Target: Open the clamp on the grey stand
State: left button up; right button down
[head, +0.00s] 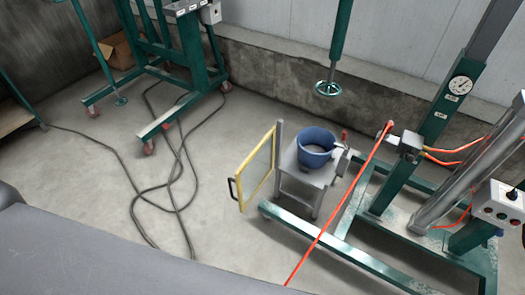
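A small grey stand (305,180) stands on the floor right of the middle in the head view. A yellow-framed clear panel (257,170) with a dark handle stands upright at the stand's left side. A small grey fitting with a red upright tip (344,137) is at the bucket's right edge; it looks like a clamp lever, but it is too small to tell whether it is open or shut. Neither of my grippers is in view.
A green machine frame (405,172) with a gauge, orange hoses and a control box (497,207) stands at the right. A green wheeled frame (190,70) stands at the back left. Black cables (180,170) lie across the floor.

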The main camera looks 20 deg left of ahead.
aim_at(343, 140)
jog(key=i+j+z, duration=0.2)
jog(key=j+z, duration=0.15)
jog(key=j, duration=0.65)
jog(key=j+z, duration=0.4)
jog(key=j, duration=0.6)
jog(key=j+z, duration=0.35)
jog(key=j, duration=0.7)
